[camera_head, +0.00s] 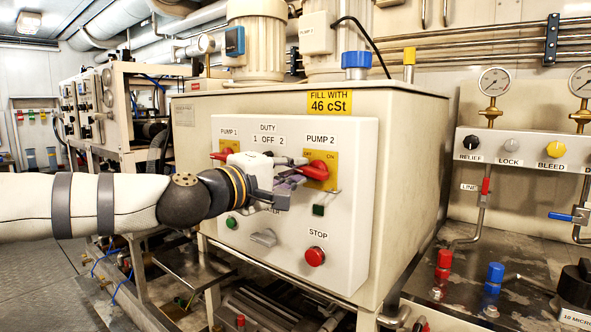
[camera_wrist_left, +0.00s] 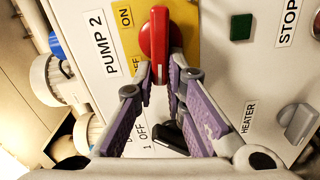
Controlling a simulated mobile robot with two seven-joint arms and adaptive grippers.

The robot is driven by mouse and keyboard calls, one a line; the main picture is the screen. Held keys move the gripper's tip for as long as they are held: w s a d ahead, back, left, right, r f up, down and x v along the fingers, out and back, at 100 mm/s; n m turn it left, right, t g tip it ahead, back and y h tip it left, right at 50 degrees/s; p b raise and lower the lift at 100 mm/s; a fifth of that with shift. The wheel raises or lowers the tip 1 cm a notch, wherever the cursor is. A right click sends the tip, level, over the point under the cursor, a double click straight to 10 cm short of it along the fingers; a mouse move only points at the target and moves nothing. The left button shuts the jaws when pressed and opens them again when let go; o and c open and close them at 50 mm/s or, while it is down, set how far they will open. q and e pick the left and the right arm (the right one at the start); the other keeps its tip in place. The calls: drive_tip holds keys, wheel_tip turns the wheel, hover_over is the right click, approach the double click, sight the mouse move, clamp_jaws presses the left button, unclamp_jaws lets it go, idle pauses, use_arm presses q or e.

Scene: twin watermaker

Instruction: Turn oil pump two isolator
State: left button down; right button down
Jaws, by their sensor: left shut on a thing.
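The pump two isolator is a red rotary handle (camera_head: 318,170) on a yellow plate (camera_head: 332,183) under the PUMP 2 label. In the head view the handle lies roughly level, one end towards my gripper. My left gripper (camera_head: 296,180) reaches in from the left in front of the panel. In the left wrist view its two fingers (camera_wrist_left: 160,76) are closed on the near end of the red handle (camera_wrist_left: 156,36). The yellow plate's ON and OFF marks show beside it, OFF partly hidden by a finger. My right gripper is not in view.
The panel (camera_head: 350,225) also holds a PUMP 1 red handle (camera_head: 221,155), a red STOP button (camera_head: 315,256), a green button (camera_head: 231,222) and a grey heater knob (camera_head: 264,237). The duty selector (camera_wrist_left: 170,132) is below the fingers in the wrist view. Gauges and valves stand at right.

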use_arm(q)
drive_tip(key=shift+f+n, duration=0.3)
drive_tip(key=shift+n, duration=0.6)
drive_tip(key=c, duration=1.6)
unclamp_jaws()
drive_tip(key=shift+c, duration=0.2)
drive_tip(key=shift+s, duration=0.1)
drive_tip(key=v, duration=1.2)
